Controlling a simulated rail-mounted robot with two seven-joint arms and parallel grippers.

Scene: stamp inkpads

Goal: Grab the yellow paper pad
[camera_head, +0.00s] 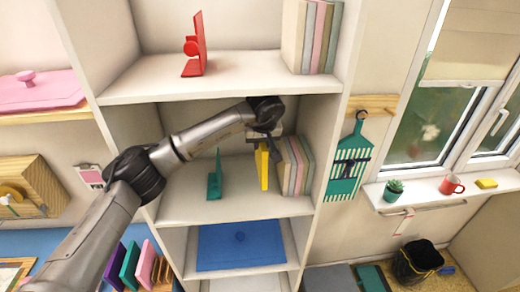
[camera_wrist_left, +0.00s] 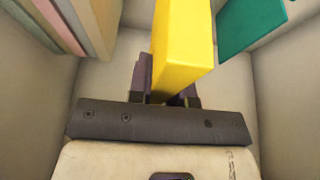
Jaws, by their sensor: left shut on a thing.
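The yellow paper pad (camera_head: 263,168) stands upright on the middle shelf of the white bookcase, or just above it; I cannot tell which. My left gripper (camera_head: 263,139) reaches in from the left and is shut on its upper part. In the left wrist view, the yellow pad (camera_wrist_left: 183,50) stands out between the dark fingers of my left gripper (camera_wrist_left: 167,90). The fingers hide part of it. My right gripper is in neither view.
A teal bookend (camera_head: 215,180) stands left of the pad, and several books (camera_head: 297,165) stand close on its right. The shelf board (camera_head: 240,208) has bare room in front. The upper shelf holds a red bookend (camera_head: 196,48). A blue panel (camera_head: 240,245) fills the compartment below.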

